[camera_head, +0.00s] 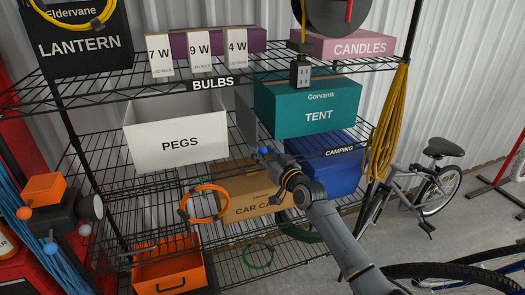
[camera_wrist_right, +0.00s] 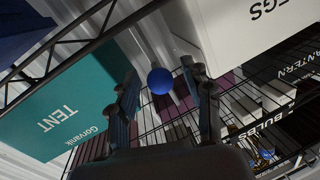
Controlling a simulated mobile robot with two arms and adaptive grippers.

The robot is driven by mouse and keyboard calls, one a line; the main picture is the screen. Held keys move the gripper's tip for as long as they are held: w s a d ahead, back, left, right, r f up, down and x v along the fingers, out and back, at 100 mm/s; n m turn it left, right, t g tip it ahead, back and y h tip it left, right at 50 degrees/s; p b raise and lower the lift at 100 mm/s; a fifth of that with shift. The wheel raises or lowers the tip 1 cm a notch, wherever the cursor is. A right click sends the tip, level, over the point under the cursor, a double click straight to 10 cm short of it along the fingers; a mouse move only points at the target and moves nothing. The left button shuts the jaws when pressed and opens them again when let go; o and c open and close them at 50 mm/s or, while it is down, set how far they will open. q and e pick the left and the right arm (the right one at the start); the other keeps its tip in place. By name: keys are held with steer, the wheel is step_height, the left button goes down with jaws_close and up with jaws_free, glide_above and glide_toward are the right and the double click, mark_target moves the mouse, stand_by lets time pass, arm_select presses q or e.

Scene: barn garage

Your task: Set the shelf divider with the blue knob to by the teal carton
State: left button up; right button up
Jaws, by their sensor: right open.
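The shelf divider (camera_head: 245,117) is a thin grey upright panel on the middle shelf, between the white PEGS bin and the teal TENT carton (camera_head: 318,108). Its blue knob (camera_head: 263,150) is at the front, low beside the carton's left side. My right gripper (camera_head: 272,158) is at the knob, its fingers partly hidden in the head view. In the right wrist view the blue knob (camera_wrist_right: 160,81) shows between the spread fingertips of my right gripper (camera_wrist_right: 165,88), with gaps on both sides. The teal carton (camera_wrist_right: 55,115) is at left there. My left gripper is not seen.
The white PEGS bin (camera_head: 178,144) stands left of the divider. Bulb boxes (camera_head: 198,50) are on the wire shelf above. A bicycle (camera_head: 425,185) stands at right.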

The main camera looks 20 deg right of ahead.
steer(key=shift+w, duration=0.45)
steer(key=shift+a, duration=0.1)
jaws_close()
